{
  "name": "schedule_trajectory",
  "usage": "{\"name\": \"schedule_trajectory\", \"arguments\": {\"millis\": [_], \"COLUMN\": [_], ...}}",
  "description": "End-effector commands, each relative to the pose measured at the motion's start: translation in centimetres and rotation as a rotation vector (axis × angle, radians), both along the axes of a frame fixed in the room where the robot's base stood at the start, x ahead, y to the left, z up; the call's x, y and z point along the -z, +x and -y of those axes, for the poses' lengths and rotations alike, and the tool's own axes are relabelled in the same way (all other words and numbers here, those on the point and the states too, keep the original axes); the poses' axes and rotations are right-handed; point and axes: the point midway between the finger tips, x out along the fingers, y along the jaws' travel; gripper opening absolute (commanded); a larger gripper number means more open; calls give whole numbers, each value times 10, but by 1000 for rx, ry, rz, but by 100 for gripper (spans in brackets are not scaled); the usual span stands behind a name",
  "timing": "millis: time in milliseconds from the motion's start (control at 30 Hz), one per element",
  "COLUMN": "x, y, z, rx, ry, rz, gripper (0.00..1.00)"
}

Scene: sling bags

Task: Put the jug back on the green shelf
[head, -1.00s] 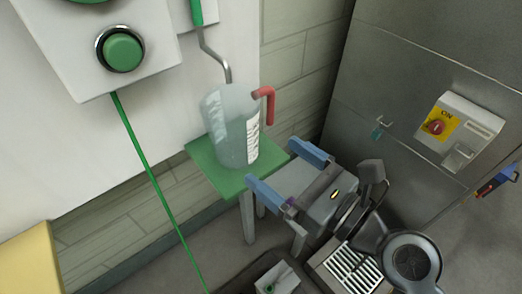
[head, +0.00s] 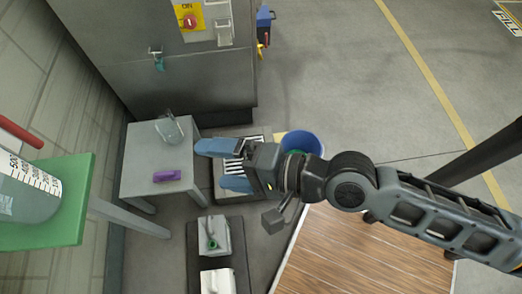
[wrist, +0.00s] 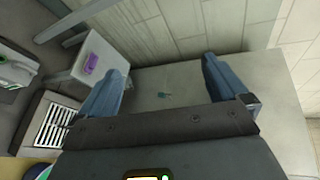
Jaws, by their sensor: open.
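My gripper (head: 220,166) is open and empty, well to the right of the shelf. In the wrist view my gripper (wrist: 165,85) has its two blue fingers wide apart with nothing between them. The jug and the green shelf do not show in the wrist view.
A metal cabinet (head: 150,50) is behind. Open floor lies at right.

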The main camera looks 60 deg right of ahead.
Motion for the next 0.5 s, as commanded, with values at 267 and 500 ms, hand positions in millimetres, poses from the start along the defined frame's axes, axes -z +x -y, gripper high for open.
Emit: {"name": "schedule_trajectory", "arguments": {"millis": [267, 500], "x": [-19, -48], "y": [-104, -148], "z": [39, 42], "rx": [-127, -277], "ry": [-1008, -1545], "rz": [94, 165], "gripper": [100, 100]}}
